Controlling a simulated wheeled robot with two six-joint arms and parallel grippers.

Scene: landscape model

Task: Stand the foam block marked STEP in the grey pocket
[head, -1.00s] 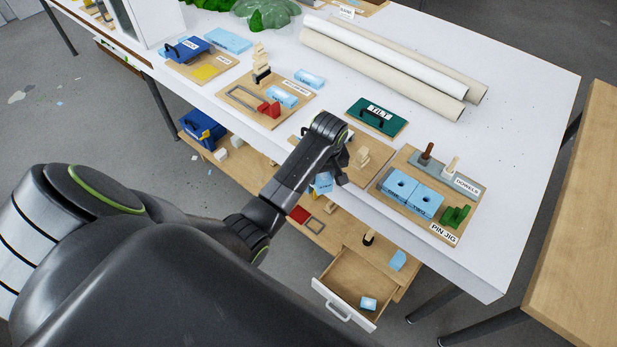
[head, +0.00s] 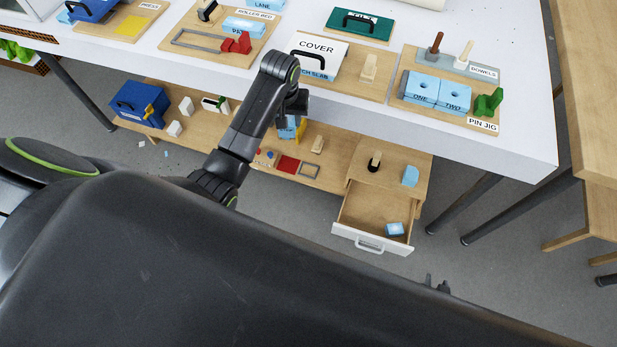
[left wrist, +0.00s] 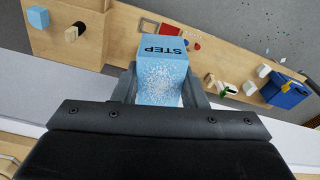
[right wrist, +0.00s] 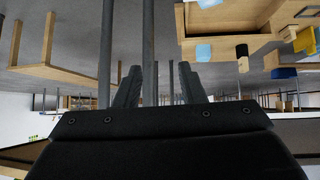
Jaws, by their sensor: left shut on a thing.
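The blue foam block marked STEP (left wrist: 162,65) is held between the fingers of my left gripper (left wrist: 160,88), its lettered face showing upside down. In the head view my left gripper (head: 292,108) hangs past the bench's front edge, with the block (head: 287,133) partly hidden below it. A grey rectangular frame (head: 310,171), which looks like the grey pocket, lies on the lower shelf beside a red rectangle (head: 288,165). The block appears above and apart from it. My right gripper (right wrist: 158,80) is open and empty; in the head view it (head: 437,285) shows small at lower right.
The lower shelf (head: 235,150) carries a blue box (head: 140,104), several small blocks and an open drawer (head: 375,215) with a blue piece inside. The white bench top (head: 525,130) overhangs it, with PIN JIG and COVER boards near its edge. Bench legs stand at right.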

